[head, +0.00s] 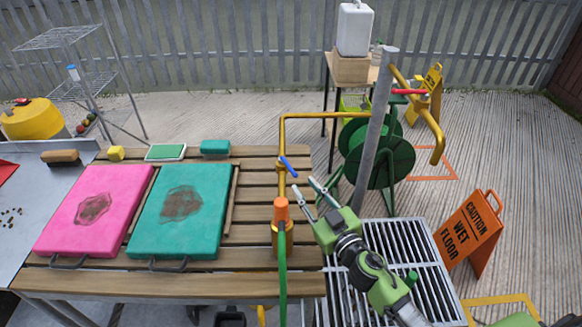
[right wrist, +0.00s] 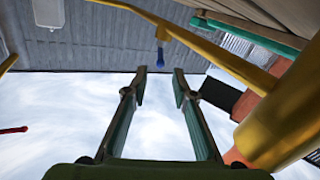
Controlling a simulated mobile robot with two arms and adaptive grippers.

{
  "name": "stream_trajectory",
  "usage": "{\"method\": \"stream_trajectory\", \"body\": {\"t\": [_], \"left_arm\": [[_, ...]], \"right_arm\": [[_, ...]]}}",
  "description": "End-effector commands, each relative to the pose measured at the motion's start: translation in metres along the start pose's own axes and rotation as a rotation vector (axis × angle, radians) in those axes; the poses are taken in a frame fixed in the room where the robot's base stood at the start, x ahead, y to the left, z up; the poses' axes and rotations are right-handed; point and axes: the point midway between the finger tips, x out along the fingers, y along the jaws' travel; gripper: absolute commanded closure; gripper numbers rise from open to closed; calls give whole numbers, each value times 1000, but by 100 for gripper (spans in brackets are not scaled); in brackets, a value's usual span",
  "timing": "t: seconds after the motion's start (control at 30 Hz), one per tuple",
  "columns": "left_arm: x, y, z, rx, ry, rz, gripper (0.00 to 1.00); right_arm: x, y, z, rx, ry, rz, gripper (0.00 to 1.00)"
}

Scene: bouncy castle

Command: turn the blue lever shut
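The blue lever (head: 288,167) sits on the upright yellow pipe (head: 282,137) at the table's right side. In the head view it slants down to the right from the pipe. My right gripper (head: 304,185) is open, just below and right of the lever. In the right wrist view the lever (right wrist: 160,57) hangs from the yellow pipe (right wrist: 215,52). Its tip shows between the lines of the two open fingers (right wrist: 160,74), a little beyond the fingertips. I cannot see contact. My left gripper is not in view.
An orange fitting (head: 281,209) with a green hose stands below the lever. A grey post (head: 376,125) and green hose reel (head: 395,155) stand behind my right gripper. Pink (head: 95,210) and teal (head: 182,235) pads lie left on the slatted table. A metal grate (head: 425,265) is at right.

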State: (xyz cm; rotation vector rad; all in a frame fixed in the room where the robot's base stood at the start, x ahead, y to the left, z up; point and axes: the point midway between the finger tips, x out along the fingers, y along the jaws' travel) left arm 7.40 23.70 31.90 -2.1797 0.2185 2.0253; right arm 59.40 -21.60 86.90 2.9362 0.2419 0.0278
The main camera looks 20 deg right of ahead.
Motion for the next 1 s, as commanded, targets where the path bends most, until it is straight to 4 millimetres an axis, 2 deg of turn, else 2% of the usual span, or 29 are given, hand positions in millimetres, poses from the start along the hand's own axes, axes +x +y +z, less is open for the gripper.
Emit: {"method": "stream_trajectory", "body": {"t": [0.03,0.2,0.4,0.6,0.87,0.9,1.0], "left_arm": [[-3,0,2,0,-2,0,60],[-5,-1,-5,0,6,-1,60],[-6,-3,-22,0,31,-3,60],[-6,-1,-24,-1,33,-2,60],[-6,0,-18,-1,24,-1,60],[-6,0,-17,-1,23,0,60],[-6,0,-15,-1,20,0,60]], "right_arm": [[12,0,-3,-2,3,0,75],[44,0,-2,0,2,1,75],[74,0,0,1,1,0,75],[87,0,-1,1,1,-1,75],[88,0,0,0,0,-1,75],[88,0,0,0,0,-1,78],[88,0,0,0,1,-1,100]]}}
